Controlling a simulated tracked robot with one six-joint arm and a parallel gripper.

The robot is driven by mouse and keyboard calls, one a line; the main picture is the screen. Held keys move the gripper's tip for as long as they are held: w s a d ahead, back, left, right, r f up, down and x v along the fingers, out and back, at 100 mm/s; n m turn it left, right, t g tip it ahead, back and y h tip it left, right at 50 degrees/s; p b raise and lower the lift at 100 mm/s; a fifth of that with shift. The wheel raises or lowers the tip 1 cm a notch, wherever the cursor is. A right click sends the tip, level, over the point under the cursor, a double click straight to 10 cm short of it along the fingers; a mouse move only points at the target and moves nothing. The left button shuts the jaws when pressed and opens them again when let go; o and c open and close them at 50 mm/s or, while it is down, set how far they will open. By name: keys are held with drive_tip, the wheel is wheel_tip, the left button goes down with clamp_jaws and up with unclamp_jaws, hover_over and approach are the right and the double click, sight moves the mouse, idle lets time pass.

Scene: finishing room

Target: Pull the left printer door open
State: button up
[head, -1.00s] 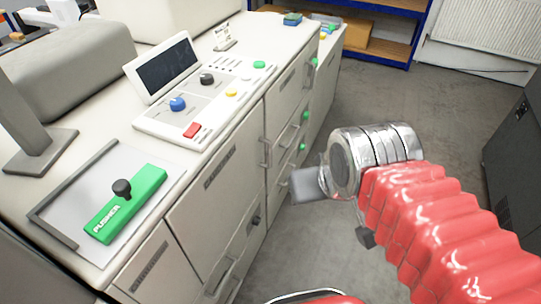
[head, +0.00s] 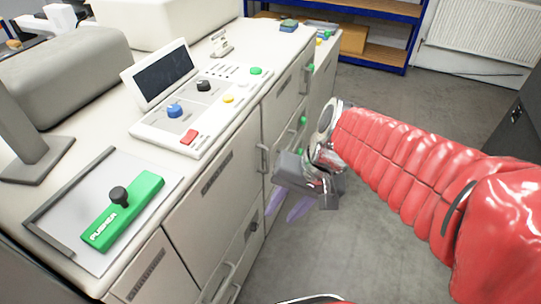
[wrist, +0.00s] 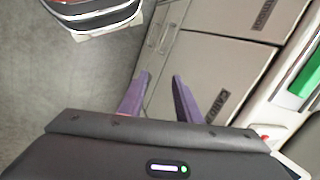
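The left printer door (head: 215,182) is the large pale panel below the control console, with a dark label and an upright metal handle (head: 262,158) at its right edge. It looks shut, flush with the cabinet front. My gripper (head: 281,214) is in front of the cabinet, just right of this door and lower than the handle. Its two purple fingers are apart and hold nothing. I cannot make out this door's handle there.
A green pusher (head: 125,210) lies on a plate on the countertop. The console (head: 190,110) stands behind it. More doors and drawers with handles and green knobs continue rightward. Grey floor (head: 400,110) is clear to the right. A dark cabinet (head: 515,130) stands at the right edge.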

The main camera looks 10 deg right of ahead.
drive_tip(key=w+f+m+y, duration=0.8)
drive_tip(key=w+m+y, duration=0.15)
drive_tip(key=w, duration=0.35)
drive_tip(key=w+d+f+m+t+h, duration=0.1)
drive_tip(key=w+d+f+m+t, duration=0.8)
drive_tip(key=d+f+m+t, duration=0.2)
drive_tip(key=d+f+m, duration=0.1)
drive_tip(key=d+m, duration=0.1)
drive_tip(key=d, duration=0.1)
drive_tip(key=shift+w+f+t, duration=0.15)
drive_tip(key=shift+f+t, duration=0.05)
drive_tip(key=shift+t, duration=0.1)
drive_tip(key=shift+m, duration=0.25)
drive_tip(key=x, duration=1.3)
drive_tip(key=shift+w+a, duration=0.2)
drive_tip(key=shift+w, duration=0.15)
drive_tip(key=shift+f, duration=0.1)
drive_tip(key=shift+c, duration=0.3)
clamp_jaws()
